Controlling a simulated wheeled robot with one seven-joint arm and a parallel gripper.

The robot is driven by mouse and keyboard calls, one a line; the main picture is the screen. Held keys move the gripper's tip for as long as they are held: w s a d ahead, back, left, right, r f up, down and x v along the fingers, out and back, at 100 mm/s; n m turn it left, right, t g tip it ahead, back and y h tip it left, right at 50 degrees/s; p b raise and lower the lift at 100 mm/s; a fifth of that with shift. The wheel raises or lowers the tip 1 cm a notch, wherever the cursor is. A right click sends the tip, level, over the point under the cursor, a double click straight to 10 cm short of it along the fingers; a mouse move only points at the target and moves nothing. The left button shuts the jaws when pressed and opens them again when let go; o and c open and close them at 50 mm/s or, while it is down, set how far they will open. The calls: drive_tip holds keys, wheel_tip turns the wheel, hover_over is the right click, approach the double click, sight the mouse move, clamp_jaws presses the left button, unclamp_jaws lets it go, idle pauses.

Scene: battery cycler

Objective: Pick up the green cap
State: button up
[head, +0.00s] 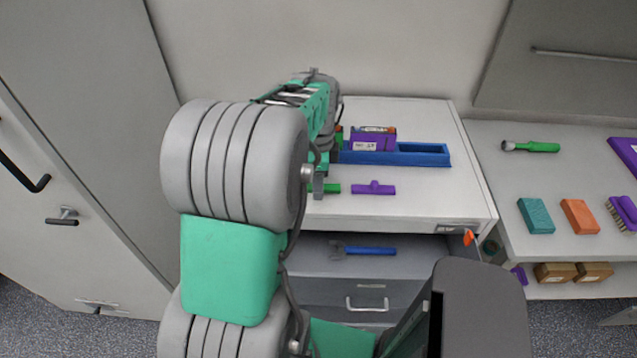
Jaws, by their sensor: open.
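The green cap (332,188) lies on the white cabinet top, left of a similar purple piece. Its left part is hidden behind my gripper and arm. My gripper (318,184) points down at the green cap, with one grey finger showing in front of it. The jaws are open. I cannot tell whether the finger touches the cap or whether the cap lies between the fingers.
The purple piece (374,188) lies close to the right. Behind stands a blue tray (425,154) with a labelled purple block (372,142). Below, an open drawer holds a blue-handled tool (370,251). A side shelf holds a green-handled tool (535,147) and blocks.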

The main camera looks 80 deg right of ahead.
drive_tip(key=shift+c, duration=0.4)
clamp_jaws()
